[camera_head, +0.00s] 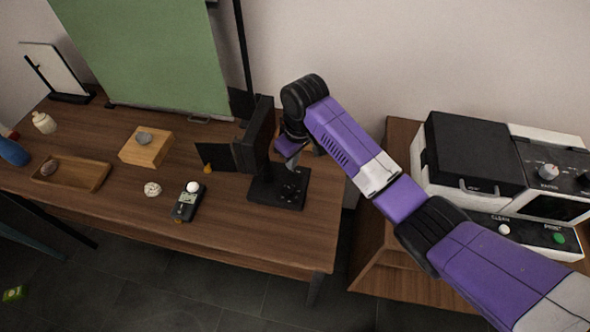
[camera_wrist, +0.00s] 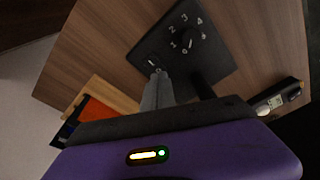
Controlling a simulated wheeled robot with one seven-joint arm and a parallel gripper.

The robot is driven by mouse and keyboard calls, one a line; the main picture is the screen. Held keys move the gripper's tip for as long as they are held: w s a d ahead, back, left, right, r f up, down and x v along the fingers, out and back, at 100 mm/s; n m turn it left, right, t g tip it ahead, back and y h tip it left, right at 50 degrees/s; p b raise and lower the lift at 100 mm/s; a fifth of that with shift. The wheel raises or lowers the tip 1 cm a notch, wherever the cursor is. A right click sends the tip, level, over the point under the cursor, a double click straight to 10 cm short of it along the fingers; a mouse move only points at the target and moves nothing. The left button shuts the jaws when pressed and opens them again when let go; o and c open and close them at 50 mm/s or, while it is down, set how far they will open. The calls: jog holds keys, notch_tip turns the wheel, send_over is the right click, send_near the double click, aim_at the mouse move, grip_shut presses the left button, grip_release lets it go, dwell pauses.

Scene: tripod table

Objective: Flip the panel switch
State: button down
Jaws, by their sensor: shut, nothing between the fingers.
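A black panel base (camera_head: 265,191) stands near the right end of the wooden table, with an upright dark plate beside it. In the wrist view, the panel (camera_wrist: 205,65) carries a round dial (camera_wrist: 187,40) ringed by white digits. A small light-marked switch (camera_wrist: 152,62) sits on the panel just beyond my fingertips. My gripper (camera_wrist: 158,74) is shut and empty, pointing at the panel close to this switch; I cannot tell whether they touch. In the head view my gripper (camera_head: 291,162) is just above the panel base, partly hidden by the upright plate. The switch's position is unclear.
A handheld meter (camera_head: 186,205), a pale stone (camera_head: 152,189), a wooden block (camera_head: 146,151) and a wooden tray (camera_head: 94,174) lie to the left. A green board (camera_head: 145,55) stands behind. A black-and-white machine (camera_head: 470,150) sits on another table at right.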

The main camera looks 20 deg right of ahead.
aim_at(293, 171)
jog(key=shift+f+b, duration=0.4)
jog(key=shift+f, duration=0.55)
dwell(0.5)
notch_tip(293, 171, up, 7)
jog(key=p, duration=0.7)
jog(key=shift+r, duration=0.1)
dwell(0.8)
